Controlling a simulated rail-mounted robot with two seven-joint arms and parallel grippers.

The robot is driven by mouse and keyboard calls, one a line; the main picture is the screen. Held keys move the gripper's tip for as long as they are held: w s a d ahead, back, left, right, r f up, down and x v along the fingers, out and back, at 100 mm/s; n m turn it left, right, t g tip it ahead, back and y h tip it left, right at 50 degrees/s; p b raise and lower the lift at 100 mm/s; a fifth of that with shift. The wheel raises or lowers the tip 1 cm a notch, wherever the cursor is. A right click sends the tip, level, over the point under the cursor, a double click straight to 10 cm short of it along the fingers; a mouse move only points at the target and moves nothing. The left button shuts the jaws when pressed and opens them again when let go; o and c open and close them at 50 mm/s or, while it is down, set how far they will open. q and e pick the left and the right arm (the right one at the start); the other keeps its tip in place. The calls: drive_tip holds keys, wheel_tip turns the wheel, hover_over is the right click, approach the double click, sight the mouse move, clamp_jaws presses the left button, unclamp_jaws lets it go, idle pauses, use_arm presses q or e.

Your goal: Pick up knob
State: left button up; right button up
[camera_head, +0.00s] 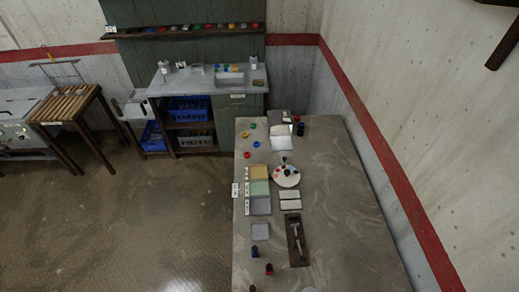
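Several small coloured round pieces that look like knobs lie on the far left of the near table (335,215): a green one (253,126), a yellow one (245,134), a blue one (256,145) and a red one (247,155). A round white plate (291,182) holds small dark and red pieces. More coloured round pieces (232,68) sit on the back bench. All are too small to tell which is the knob of the task. Neither of my grippers is in view.
Yellow, green and grey trays (259,172) line the table's left side. A dark board with a metal tool (297,240) and small dark pieces (255,251) are nearer. The table's right side is clear. A slatted wooden table (68,104) stands far left.

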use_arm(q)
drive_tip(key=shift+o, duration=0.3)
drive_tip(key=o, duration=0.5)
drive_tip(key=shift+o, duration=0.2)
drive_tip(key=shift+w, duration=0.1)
